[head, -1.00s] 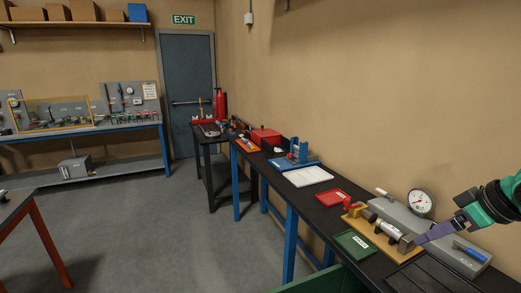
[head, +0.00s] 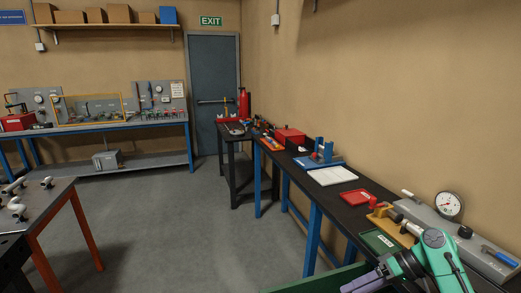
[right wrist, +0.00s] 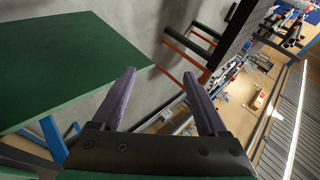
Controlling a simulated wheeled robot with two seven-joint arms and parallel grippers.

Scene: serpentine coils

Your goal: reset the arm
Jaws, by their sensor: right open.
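My right arm, green and black, comes in at the lower right of the head view. Its right gripper (head: 366,280) has purple fingers and is low in front of the right bench, partly cut by the frame's bottom edge. In the right wrist view the two fingers (right wrist: 166,95) stand wide apart with nothing between them. My left gripper is in no view.
A green panel (right wrist: 85,65) is near the right gripper. An orange-legged table (head: 60,215) stands left; floor between is clear.

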